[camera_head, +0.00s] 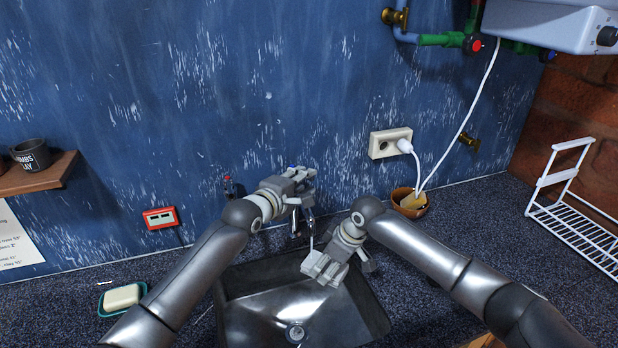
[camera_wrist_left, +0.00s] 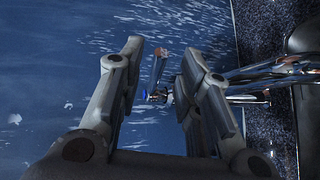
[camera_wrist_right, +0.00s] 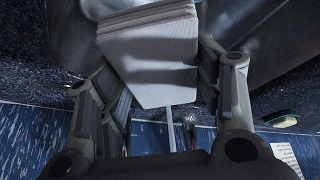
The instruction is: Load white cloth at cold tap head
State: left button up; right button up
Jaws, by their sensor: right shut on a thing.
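A white folded cloth (camera_wrist_right: 152,62) fills the space between the fingers of my right gripper (camera_wrist_right: 165,80) in the right wrist view. In the head view this gripper (camera_head: 328,266) is low over the sink, shut on the cloth. My left gripper (camera_head: 306,186) is higher, at the wall behind the sink. In the left wrist view its fingers (camera_wrist_left: 163,65) stand apart with no cloth between them. A tap head with a blue mark (camera_wrist_left: 168,98) shows between and beyond these fingers. The chrome tap body (camera_wrist_left: 265,72) lies to the right there. In the head view my left gripper partly hides the tap.
The dark metal sink (camera_head: 245,312) lies below both grippers. A soap dish (camera_head: 122,298) is at left. A red switch box (camera_head: 161,217), a white socket (camera_head: 388,143) with a plugged cable and a brown pot (camera_head: 408,203) are near the wall. A white rack (camera_head: 580,225) stands right.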

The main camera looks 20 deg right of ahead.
pick_arm(q)
jog(key=shift+x, duration=2)
grip_shut()
